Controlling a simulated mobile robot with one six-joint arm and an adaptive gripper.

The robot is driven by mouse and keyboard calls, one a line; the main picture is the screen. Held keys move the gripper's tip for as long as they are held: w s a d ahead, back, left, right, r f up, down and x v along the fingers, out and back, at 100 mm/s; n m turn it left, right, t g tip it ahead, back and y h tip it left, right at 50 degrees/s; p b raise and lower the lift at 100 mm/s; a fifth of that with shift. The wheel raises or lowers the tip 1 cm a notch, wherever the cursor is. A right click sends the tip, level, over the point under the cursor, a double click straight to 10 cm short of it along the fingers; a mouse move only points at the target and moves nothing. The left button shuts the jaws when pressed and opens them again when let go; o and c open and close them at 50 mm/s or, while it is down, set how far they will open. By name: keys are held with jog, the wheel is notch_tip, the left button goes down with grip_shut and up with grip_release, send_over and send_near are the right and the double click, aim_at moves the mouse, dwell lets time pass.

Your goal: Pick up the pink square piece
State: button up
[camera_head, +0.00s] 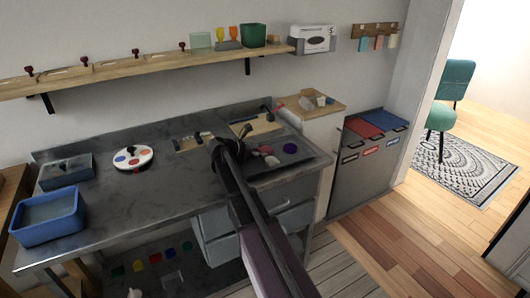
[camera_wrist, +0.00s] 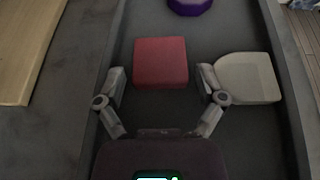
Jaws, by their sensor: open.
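The pink square piece (camera_wrist: 160,62) looks reddish in the wrist view, with rounded corners, and lies flat on a dark grey surface. My gripper (camera_wrist: 161,76) is open, with one fingertip to the left of the piece's near part and one to its right. I see a gap on both sides, and nothing is held. In the head view my arm reaches over the counter and the gripper itself is mostly hidden behind it. Small pale pinkish pieces show there beside the arm, but I cannot tell which is the square one.
A whitish piece (camera_wrist: 247,78) with one rounded end lies close to the right fingertip. A purple piece (camera_wrist: 190,4) lies farther ahead. Raised edges run along both sides of the dark surface. On the counter (camera_head: 150,200) stand a blue bin (camera_head: 48,233) and a round palette (camera_head: 132,150).

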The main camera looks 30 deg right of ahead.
aim_at(260, 151)
jog(key=c, duration=1)
jog(key=shift+r, duration=0.2)
notch_tip(260, 151, up, 3)
jog(key=p, duration=0.3)
jog(key=shift+f, duration=0.15)
jog(key=s+d, duration=0.3)
jog(key=d, duration=0.1)
jog(key=s+d+r+p, duration=0.1)
jog(key=s+d, duration=0.2)
jog(key=d, duration=0.2)
jog(key=s+d+r+p, duration=0.1)
jog(key=s+d, duration=0.1)
jog(key=d, duration=0.2)
jog(key=shift+s+d, duration=0.2)
jog(key=shift+s, duration=0.2)
